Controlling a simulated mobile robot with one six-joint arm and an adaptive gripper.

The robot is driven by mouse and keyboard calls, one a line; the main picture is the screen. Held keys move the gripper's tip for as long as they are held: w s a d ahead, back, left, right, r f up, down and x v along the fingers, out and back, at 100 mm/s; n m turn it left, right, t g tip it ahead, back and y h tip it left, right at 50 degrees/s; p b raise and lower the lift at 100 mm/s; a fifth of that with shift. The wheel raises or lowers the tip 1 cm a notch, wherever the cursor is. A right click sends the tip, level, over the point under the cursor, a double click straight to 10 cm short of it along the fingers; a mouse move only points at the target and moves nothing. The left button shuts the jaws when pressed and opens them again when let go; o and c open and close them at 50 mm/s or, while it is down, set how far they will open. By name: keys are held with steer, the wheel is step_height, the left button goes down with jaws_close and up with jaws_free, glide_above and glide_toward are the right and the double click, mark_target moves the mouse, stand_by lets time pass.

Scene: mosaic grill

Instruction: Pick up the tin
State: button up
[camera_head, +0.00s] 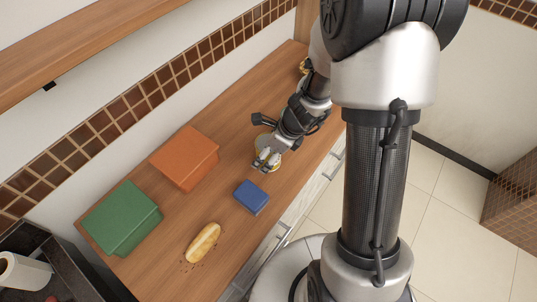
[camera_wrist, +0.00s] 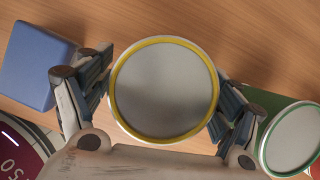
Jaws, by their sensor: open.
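In the wrist view a round tin (camera_wrist: 163,90) with a yellow rim and a grey top sits between the two fingers of my gripper (camera_wrist: 160,98). The fingers are open, one on each side of the tin; I cannot tell whether they touch it. In the head view my gripper (camera_head: 267,160) is low over the counter, and the tin (camera_head: 262,148) is mostly hidden behind it. A second tin (camera_wrist: 294,138) with a green rim stands right of my right finger in the wrist view.
A blue box (camera_head: 251,197) lies close to my gripper on the wooden counter (camera_head: 165,262); it also shows in the wrist view (camera_wrist: 40,65). An orange box (camera_head: 185,157), a green box (camera_head: 121,217) and a bread loaf (camera_head: 203,242) lie farther left. A tiled wall borders the counter.

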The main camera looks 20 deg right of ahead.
steer(key=shift+r, duration=0.15)
steer(key=shift+c, duration=0.6)
steer(key=c, duration=1.3)
